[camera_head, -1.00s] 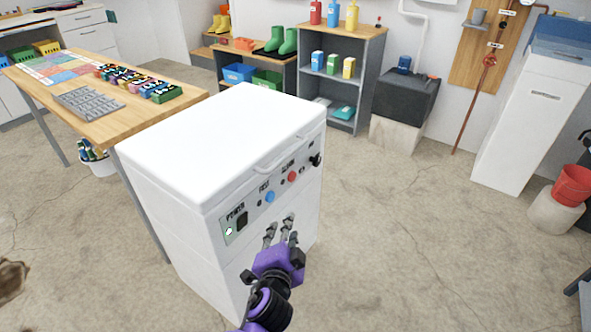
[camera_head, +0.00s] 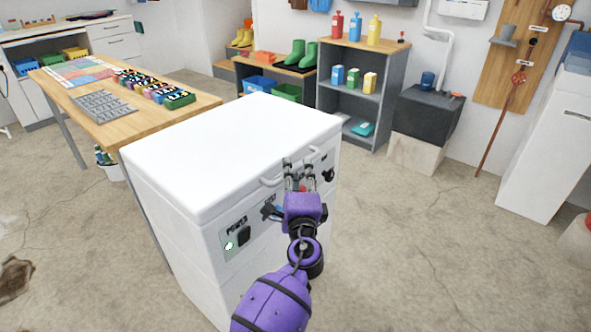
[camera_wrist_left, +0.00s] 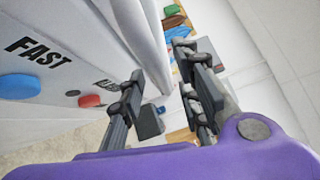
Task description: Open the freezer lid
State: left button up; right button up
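The white chest freezer (camera_head: 170,200) stands in the middle with its lid (camera_head: 235,140) shut. A white bar handle (camera_head: 268,183) runs along the lid's front edge, its middle hidden behind my gripper. The front panel carries a power switch (camera_head: 242,232) and knobs; the blue knob (camera_wrist_left: 18,87) and red knob (camera_wrist_left: 90,100) show in the left wrist view. My purple left gripper (camera_head: 298,164) is at the handle, fingers apart, pointing toward the lid. In the left wrist view the fingers (camera_wrist_left: 160,62) are open with a gap; I cannot tell whether they touch the handle. My right gripper is out of view.
A wooden table (camera_head: 195,108) with a tray and colourful items stands close behind the freezer's left side. Shelves (camera_head: 365,85) with bottles and boxes stand at the back. Bare concrete floor (camera_head: 430,250) is free to the right. A white cabinet (camera_head: 550,150) stands at far right.

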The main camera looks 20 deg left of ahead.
pick_arm(q)
jog(key=shift+x, duration=0.95)
jog(key=c, duration=0.7)
jog(key=shift+f, duration=0.2)
grip_shut()
